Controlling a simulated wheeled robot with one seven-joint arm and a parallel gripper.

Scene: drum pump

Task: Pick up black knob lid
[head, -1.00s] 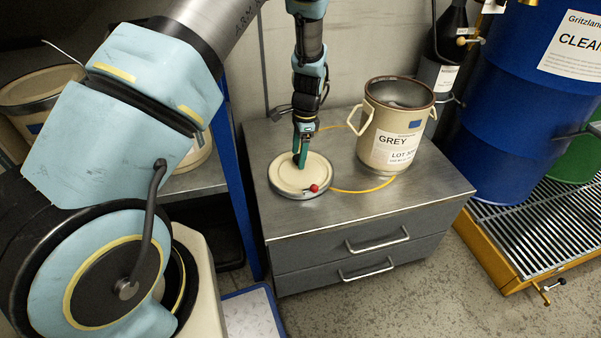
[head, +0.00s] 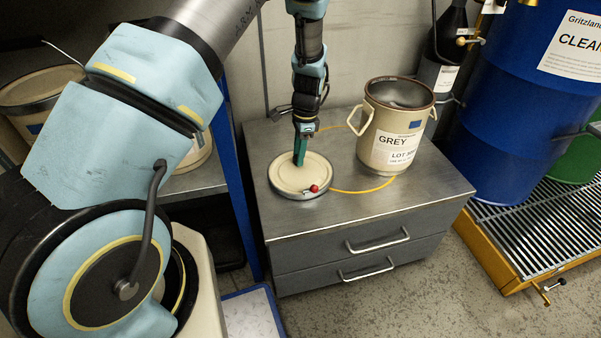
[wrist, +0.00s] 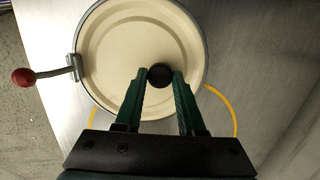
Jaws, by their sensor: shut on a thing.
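The lid (head: 291,184) is a round cream disc with a metal rim and a red-balled lever on its edge. It lies on the grey cabinet top, left of the cream can. In the wrist view the lid (wrist: 113,52) fills the upper middle. Its black knob (wrist: 160,76) stands between the fingertips of my gripper (wrist: 160,77), which is shut on it with green fingers. In the head view my gripper (head: 300,160) points down onto the lid and its fingers hide the knob.
The open cream can (head: 383,144) labelled GREY stands right of the lid on the cabinet (head: 420,184). A blue drum (head: 511,110) stands at right over a grating (head: 545,225).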

